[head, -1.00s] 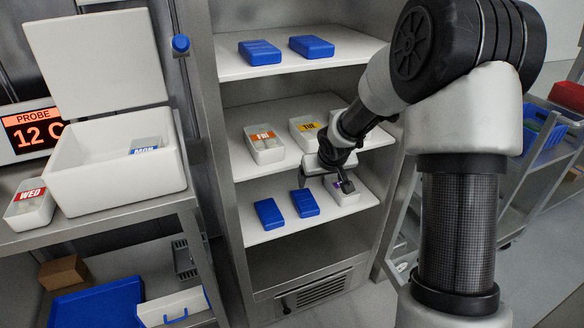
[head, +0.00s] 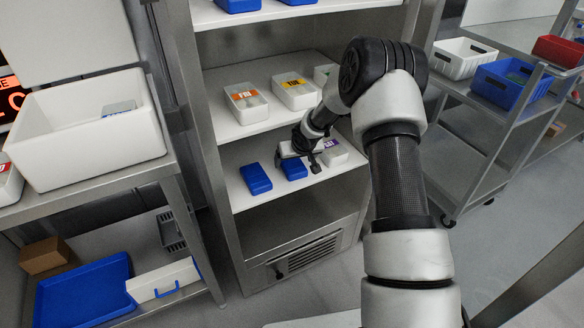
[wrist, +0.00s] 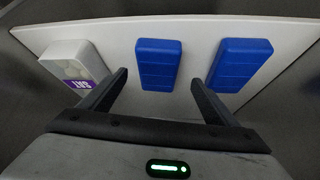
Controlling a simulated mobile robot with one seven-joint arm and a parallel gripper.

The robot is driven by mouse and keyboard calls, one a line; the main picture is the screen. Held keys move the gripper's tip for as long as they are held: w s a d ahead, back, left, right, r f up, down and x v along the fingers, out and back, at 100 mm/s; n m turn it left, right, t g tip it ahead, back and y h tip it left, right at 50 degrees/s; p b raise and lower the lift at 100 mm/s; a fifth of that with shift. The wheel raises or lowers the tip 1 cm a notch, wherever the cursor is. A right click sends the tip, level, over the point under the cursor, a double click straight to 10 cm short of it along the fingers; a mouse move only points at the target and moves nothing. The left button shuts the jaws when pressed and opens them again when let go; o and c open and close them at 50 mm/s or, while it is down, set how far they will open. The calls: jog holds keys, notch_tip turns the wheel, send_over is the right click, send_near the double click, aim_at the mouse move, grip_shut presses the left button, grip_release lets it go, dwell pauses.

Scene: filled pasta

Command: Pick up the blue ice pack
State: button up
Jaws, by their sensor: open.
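Two blue ice packs lie flat on the lower white shelf, a left one (head: 256,179) and a right one (head: 294,169). My gripper (head: 302,165) is at the right pack, partly covering it in the head view. In the wrist view the fingers are open and empty, with the right pack (wrist: 159,62) beyond and between the fingertips. The left pack (wrist: 240,64) shows past the finger on the picture's right. I cannot tell the exact gap to the shelf.
A white box with a purple SAT label (head: 333,153) stands close to the right of my gripper; it also shows in the wrist view (wrist: 70,66). The FRI box (head: 246,103) and TUE box (head: 295,92) are on the shelf above. A cabinet post (head: 190,110) bounds the left.

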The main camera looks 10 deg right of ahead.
aim_at(292, 163)
jog(key=b+x, duration=0.1)
jog(key=x, duration=0.4)
jog(key=shift+w+d, duration=0.1)
jog(key=shift+w, duration=0.25)
jog(key=shift+r, duration=0.1)
jog(key=c, duration=1.4)
